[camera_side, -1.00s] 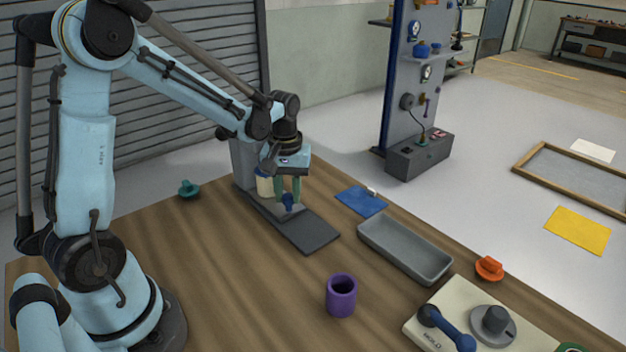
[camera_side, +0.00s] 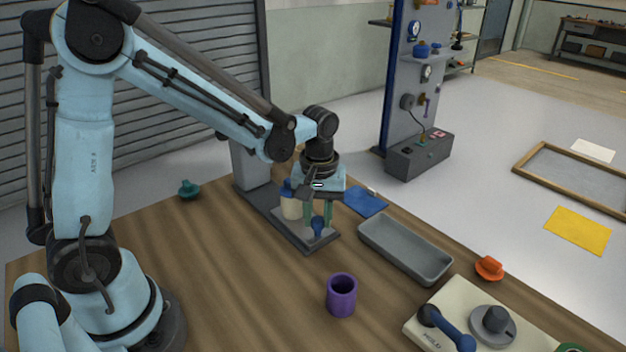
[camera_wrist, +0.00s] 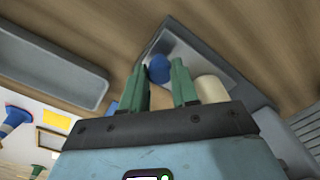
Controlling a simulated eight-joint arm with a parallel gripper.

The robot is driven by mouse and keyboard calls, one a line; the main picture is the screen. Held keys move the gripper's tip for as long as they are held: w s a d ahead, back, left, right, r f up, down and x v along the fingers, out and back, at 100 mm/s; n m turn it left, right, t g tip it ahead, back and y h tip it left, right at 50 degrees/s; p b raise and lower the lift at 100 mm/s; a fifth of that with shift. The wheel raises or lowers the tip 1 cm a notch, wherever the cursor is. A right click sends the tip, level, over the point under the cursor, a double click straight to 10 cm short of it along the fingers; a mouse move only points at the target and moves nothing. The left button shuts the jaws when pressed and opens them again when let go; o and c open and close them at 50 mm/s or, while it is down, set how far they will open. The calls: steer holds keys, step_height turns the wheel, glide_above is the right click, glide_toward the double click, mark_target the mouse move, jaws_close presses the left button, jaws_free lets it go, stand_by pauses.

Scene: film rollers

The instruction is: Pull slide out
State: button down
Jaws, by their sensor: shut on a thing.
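My gripper (camera_side: 318,222) has its two green fingers shut on a blue knob (camera_side: 317,229) at the front end of the grey slide (camera_side: 287,222). The knob also shows in the wrist view (camera_wrist: 159,71), between the fingertips. The slide lies on a dark base plate (camera_side: 308,246), near that plate's front end. A cream roller (camera_side: 291,207) with a blue top stands on the slide behind my fingers; its cream side shows in the wrist view (camera_wrist: 210,89). A grey upright block (camera_side: 248,165) stands at the back end of the base. My gripper hides part of the slide.
A grey tray (camera_side: 405,250) lies to the right, beside a blue cloth (camera_side: 366,201). A purple cup (camera_side: 341,295) stands in front. A teal knob (camera_side: 188,189) sits left. The left table area is clear.

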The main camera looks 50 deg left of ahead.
steer(key=shift+d, duration=0.3)
steer(key=c, duration=1.2)
jaws_free()
steer(key=o, duration=0.4)
steer(key=shift+a, duration=0.1)
steer(key=shift+c, duration=0.2)
step_height(320, 180, up, 12)
steer(key=s+a+f+m+t, duration=0.1)
steer(key=s+f+m+t, duration=0.1)
steer(key=s+m+t, duration=0.5)
steer(key=shift+s+f+m, duration=0.25)
steer(key=shift+s+m, duration=0.3)
steer(key=shift+m, duration=0.45)
